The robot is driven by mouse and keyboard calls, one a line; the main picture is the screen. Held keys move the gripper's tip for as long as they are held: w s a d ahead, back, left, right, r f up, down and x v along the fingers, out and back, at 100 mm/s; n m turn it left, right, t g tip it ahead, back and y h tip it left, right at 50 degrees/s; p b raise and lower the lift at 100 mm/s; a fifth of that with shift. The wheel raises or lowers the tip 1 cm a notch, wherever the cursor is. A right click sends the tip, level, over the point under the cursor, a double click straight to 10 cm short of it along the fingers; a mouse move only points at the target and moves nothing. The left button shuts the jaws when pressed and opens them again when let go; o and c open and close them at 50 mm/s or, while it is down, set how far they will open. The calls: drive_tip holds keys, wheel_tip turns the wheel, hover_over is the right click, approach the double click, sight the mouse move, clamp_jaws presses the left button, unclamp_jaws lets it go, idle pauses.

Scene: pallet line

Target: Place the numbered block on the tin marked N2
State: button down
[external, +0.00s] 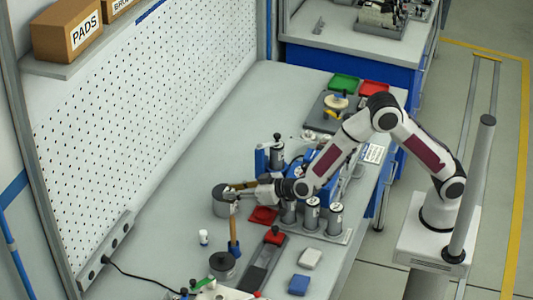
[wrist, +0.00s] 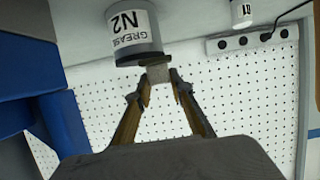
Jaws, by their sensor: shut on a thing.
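The tin marked N2 (wrist: 133,32) is grey with a white "GREASE N2" label and appears upside down at the top of the wrist view. In the external view the grey tin (external: 221,203) stands on the bench beneath my gripper's tip. My gripper (wrist: 160,78) is shut on a small grey block (wrist: 159,73), held between the fingertips. The block overlaps the tin's top rim in the wrist view; whether it touches the tin is unclear. No number shows on the block. In the external view my gripper (external: 234,189) reaches left over the tin, and the block is not distinct.
A wooden-handled tool (external: 233,228) stands upright just in front of the tin. A red tray (external: 263,215) and several grey cylinders (external: 312,214) lie to the right. A small white bottle (external: 203,237) and a power strip (external: 106,250) are at the left.

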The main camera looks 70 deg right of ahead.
drive_tip(key=shift+f, duration=0.1)
idle(0.3)
drive_tip(key=c, duration=1.8)
unclamp_jaws()
drive_tip(key=shift+v, duration=6.05)
